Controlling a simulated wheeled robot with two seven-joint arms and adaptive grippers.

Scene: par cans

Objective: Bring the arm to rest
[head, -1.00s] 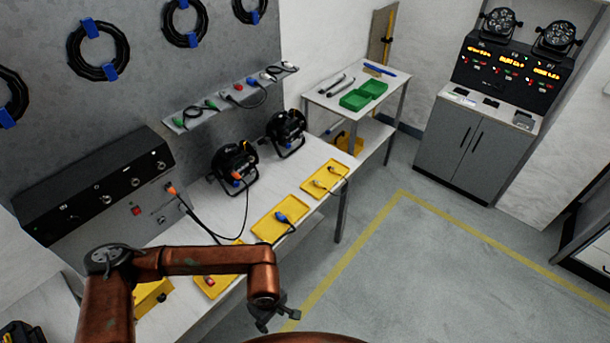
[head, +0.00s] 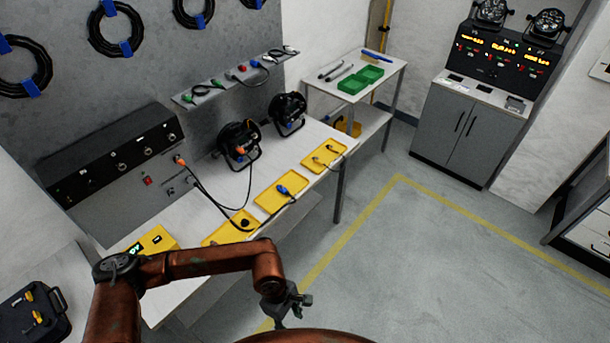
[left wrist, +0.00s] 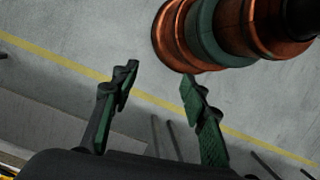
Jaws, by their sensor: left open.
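My left arm comes in from the lower left of the head view, bent at the elbow. My left gripper (head: 291,307) hangs past the front edge of the workbench, over the grey floor. In the left wrist view its two dark fingers with green pads (left wrist: 160,95) stand apart with nothing between them. Bare floor with a yellow line shows behind them. A copper-coloured part of my own body shows close beyond the right finger. My right gripper is in neither view.
The workbench (head: 203,208) carries yellow trays (head: 281,193) with plugs and two black cable reels (head: 239,144). A side table (head: 320,88) holds green bins. A grey cabinet (head: 463,135) stands at the back right. A black case (head: 36,312) is at the lower left. The floor right of the bench is clear.

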